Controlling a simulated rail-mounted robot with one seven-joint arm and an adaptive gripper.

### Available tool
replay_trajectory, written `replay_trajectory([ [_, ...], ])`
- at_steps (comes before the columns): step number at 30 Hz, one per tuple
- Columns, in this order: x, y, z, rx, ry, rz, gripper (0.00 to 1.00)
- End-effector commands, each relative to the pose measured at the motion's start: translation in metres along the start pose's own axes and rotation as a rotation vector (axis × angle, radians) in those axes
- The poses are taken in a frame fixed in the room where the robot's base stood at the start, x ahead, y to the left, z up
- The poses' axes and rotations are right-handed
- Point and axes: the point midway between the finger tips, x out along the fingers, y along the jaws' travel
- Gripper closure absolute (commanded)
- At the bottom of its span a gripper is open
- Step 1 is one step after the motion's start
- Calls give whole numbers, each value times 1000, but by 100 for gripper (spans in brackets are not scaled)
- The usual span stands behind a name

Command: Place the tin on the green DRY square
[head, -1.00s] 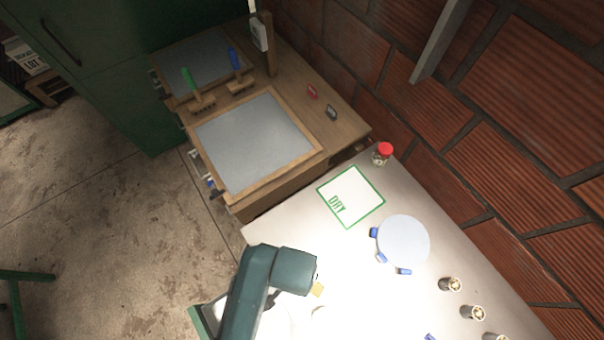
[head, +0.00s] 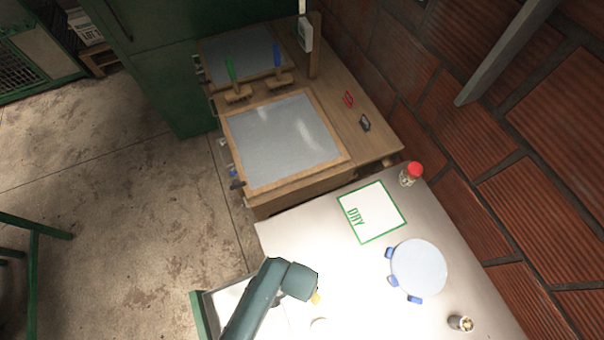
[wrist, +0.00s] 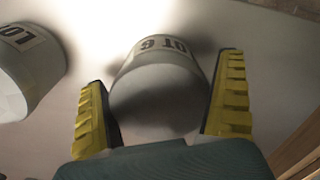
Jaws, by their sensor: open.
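The green-outlined DRY square (head: 372,212) is a white panel flat on the pale bench in the head view, and its middle is bare. A pale cylindrical tin labelled LOT 6 (wrist: 160,85) stands out in the wrist view. My gripper (wrist: 164,112) is open, with one yellow ridged finger on each side of this tin; I cannot tell whether either touches it. A second labelled tin (wrist: 28,65) is at the left, partly cut off. In the head view my arm hides most of the gripper, and a yellow fingertip (head: 316,298) shows beside it.
A red-lidded jar (head: 410,174) stands behind the square. A round pale disc (head: 419,267) with blue tabs lies to its right, with a small metal cylinder (head: 461,323) beyond. A wooden unit with grey panels (head: 283,139) adjoins the bench, and a brick wall borders it.

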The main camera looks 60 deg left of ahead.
Motion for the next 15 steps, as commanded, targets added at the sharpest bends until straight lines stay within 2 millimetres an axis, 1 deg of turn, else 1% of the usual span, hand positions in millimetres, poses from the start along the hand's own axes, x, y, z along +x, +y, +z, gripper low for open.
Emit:
replay_trajectory([
  [3,0,0,0,0,0,0,0],
  [11,-1,0,0,0,0,0,50],
  [12,-1,0,0,0,0,0,57],
  [13,-1,0,0,0,0,0,63],
  [15,-2,0,-1,0,2,0,63],
])
